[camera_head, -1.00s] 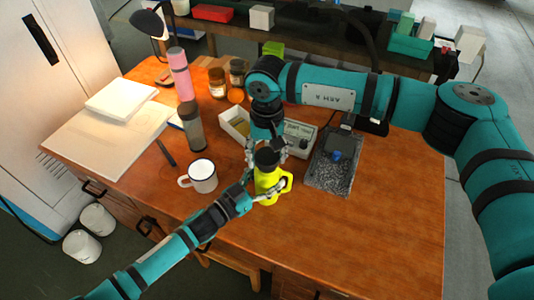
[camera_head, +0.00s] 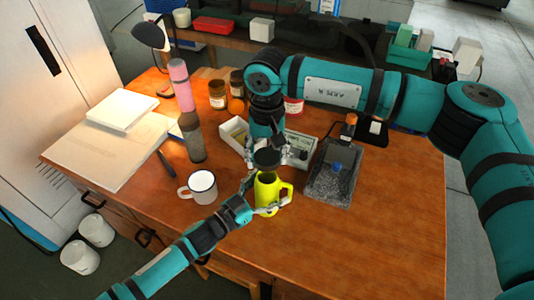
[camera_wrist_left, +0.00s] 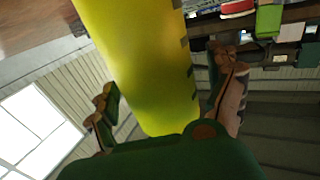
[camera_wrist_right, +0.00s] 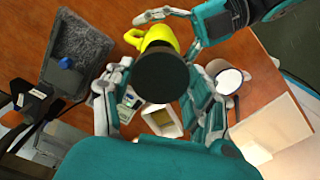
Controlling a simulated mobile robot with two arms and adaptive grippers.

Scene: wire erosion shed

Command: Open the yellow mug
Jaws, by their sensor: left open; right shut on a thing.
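In the left wrist view the mug (camera_wrist_left: 140,60) lies between the spread fingers.
A white mug (camera_head: 201,187) stands close on the left. A grey stone plate (camera_head: 333,185) with a blue knob lies to the right. A white box (camera_head: 234,134) and a grey meter (camera_head: 300,146) sit behind. The right front of the table is clear.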

